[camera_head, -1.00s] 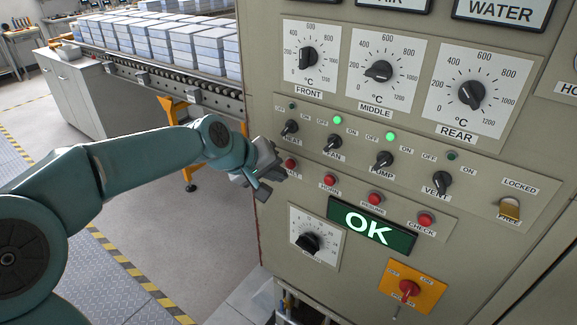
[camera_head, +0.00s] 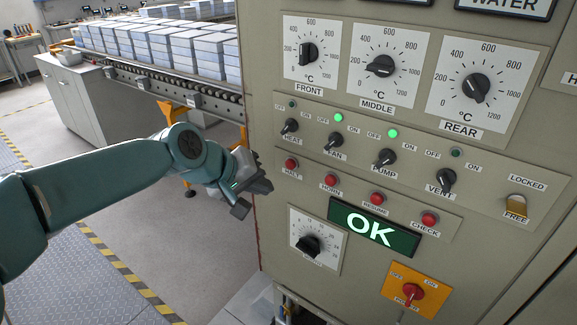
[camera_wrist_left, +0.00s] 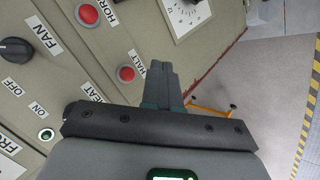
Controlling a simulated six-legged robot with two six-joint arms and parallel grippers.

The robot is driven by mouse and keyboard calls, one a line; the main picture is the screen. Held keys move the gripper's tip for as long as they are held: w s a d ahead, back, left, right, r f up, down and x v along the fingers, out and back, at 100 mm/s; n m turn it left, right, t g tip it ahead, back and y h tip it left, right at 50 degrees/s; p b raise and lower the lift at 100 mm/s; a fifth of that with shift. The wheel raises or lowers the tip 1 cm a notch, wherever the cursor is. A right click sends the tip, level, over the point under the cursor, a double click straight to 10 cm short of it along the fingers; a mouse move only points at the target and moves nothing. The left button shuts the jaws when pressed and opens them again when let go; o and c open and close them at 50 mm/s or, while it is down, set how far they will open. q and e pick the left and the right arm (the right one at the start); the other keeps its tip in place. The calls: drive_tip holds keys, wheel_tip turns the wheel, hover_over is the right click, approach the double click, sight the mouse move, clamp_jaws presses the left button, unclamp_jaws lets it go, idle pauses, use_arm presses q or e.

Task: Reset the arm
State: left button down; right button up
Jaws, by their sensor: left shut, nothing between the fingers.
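My left gripper (camera_head: 262,187) is shut and empty, in front of the left edge of the control panel (camera_head: 262,120) in the head view. It is near the red HALT button (camera_head: 291,164), to its left and below. In the left wrist view the shut fingers (camera_wrist_left: 161,80) are seen from behind, with the HALT button (camera_wrist_left: 126,73) just left of them. I cannot tell from the views how far the fingers are from the panel face. My right gripper is in neither view.
The panel carries temperature dials, a row of black switches, red buttons and a lit green OK display (camera_head: 374,228). A roller conveyor (camera_head: 150,85) with stacked grey-blue blocks stands behind at the left. Open floor (camera_head: 170,240) lies below my left arm.

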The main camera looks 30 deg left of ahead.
use_arm(q)
drive_tip(key=shift+f, duration=0.1)
idle(0.3)
drive_tip(key=d+f+m+g, duration=0.15)
drive_tip(key=d+f, duration=0.25)
drive_tip(key=f, duration=0.9)
drive_tip(key=d+f+m+g, duration=0.1)
drive_tip(key=d+f+g, duration=0.25)
drive_tip(key=f, duration=0.85)
drive_tip(key=s+d+f+m+g, duration=0.1)
drive_tip(key=s+d+f+m, duration=0.1)
drive_tip(key=s+d+f, duration=0.3)
drive_tip(key=s+d+f+m+g+h, duration=0.1)
drive_tip(key=s+d+f, duration=0.5)
drive_tip(key=s+f, duration=0.7)
drive_tip(key=shift+s+d+f+m+g+h, duration=0.2)
drive_tip(key=shift+s+f+m+g+h, duration=0.15)
drive_tip(key=shift+s+m+g, duration=0.35)
drive_tip(key=shift+w, duration=0.25)
